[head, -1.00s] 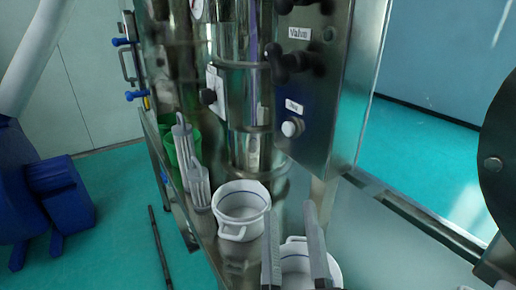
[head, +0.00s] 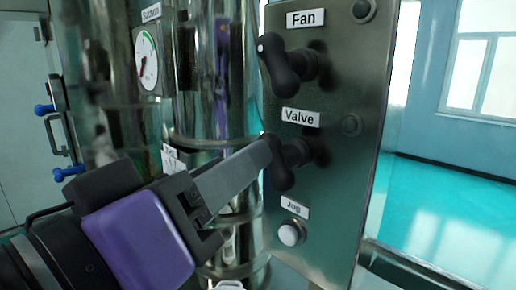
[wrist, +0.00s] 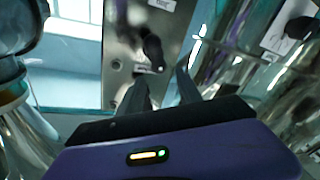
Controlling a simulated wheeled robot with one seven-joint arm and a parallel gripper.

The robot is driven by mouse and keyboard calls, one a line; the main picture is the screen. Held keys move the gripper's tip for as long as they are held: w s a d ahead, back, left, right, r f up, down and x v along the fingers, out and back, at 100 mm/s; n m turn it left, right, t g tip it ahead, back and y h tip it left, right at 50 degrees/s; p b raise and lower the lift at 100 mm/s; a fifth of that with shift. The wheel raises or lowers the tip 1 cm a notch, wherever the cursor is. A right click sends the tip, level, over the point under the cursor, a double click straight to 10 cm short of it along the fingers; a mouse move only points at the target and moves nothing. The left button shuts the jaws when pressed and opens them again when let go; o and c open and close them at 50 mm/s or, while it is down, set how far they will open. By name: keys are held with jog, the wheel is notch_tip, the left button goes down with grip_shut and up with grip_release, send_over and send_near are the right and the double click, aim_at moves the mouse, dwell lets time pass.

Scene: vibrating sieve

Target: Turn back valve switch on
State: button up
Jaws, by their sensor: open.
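The valve switch (head: 285,160) is a dark lever knob on the steel control panel (head: 330,220), under the "Valve" label (head: 300,117). Its lever stands close to upright, leaning a little left at the top. My gripper (head: 262,148) is open. Its fingers reach in from the lower left, with the tips at the knob's upper left side. I cannot tell whether they touch it. One finger largely hides the other in the head view. In the wrist view the two fingertips (wrist: 162,83) are apart, below a dark knob (wrist: 152,48), and I cannot tell which switch it is.
The fan switch (head: 285,65) sits just above on the same panel. A white jog button (head: 290,234) sits below. Steel cylinders and a dial gauge (head: 146,60) stand left of the panel. Open floor (head: 440,200) lies to the right.

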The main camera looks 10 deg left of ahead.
aim_at(276, 162)
jog(key=shift+g, duration=0.4)
jog(key=x, duration=0.2)
jog(key=f+p+x, duration=0.1)
jog(key=x, duration=0.2)
jog(key=d+p+x, duration=0.1)
jog(key=x, duration=0.2)
jog(key=shift+s+f, duration=0.15)
jog(key=shift+s, duration=0.1)
jog(key=shift+c, duration=0.2)
grip_shut()
